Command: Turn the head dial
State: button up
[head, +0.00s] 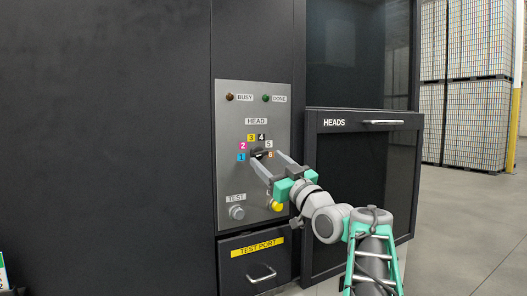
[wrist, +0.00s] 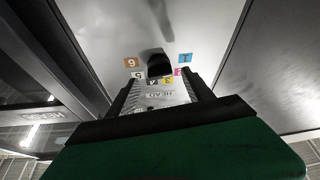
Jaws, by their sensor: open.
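The head dial (head: 258,152) is a dark knob on the grey control panel (head: 228,125), under the HEAD label, ringed by coloured number tags 1 to 6. Its setting cannot be read clearly. My gripper (head: 264,157) is open in front of the panel, its two pale fingers reaching toward the dial, one to each side. In the wrist view the panel appears upside down; the black dial (wrist: 159,66) shows just beyond and between the fingertips of my gripper (wrist: 158,78). I cannot tell whether they touch it.
Above the dial are the BUSY lamp (head: 230,97) and DONE lamp (head: 266,98). Below are the TEST knob (head: 236,212) and a yellow button (head: 277,206). The TEST PORT drawer (head: 245,270) is underneath. The HEADS cabinet (head: 340,150), with a bar handle, juts out at right.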

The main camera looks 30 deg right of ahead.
aim_at(259, 154)
jog(key=shift+p+x, duration=0.35)
jog(key=shift+x, duration=1.1)
jog(key=shift+a, duration=0.1)
jog(key=shift+c, duration=0.4)
grip_shut()
